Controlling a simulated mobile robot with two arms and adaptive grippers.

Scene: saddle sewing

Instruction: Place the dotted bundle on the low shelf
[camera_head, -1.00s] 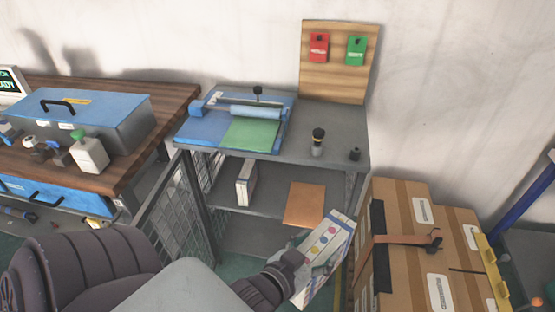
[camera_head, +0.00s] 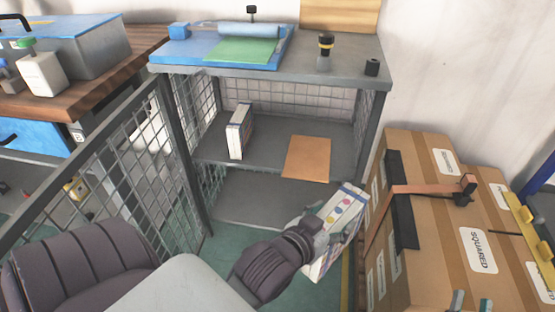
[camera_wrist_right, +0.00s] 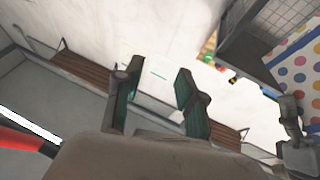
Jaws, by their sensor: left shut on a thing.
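The dotted bundle (camera_head: 343,208) is a white block with coloured dots, tilted, in front of the right side of the shelf unit. My left gripper (camera_head: 322,238) is shut on its lower left part. The low shelf (camera_head: 262,203) is a bare grey board below the middle shelf (camera_head: 268,150); the bundle is outside it, near its front right corner. In the right wrist view the dotted bundle (camera_wrist_right: 297,68) shows at the upper right, beside my left gripper (camera_wrist_right: 292,130). My right gripper (camera_wrist_right: 158,88) is open and empty; its fingertips (camera_head: 471,301) show at the head view's bottom edge.
The middle shelf carries an upright white bundle (camera_head: 239,130) and a brown sheet (camera_head: 307,158). A mesh panel (camera_head: 110,170) stands at the left. Stacked cardboard boxes (camera_head: 425,235) stand close at the right. The visible low shelf is clear.

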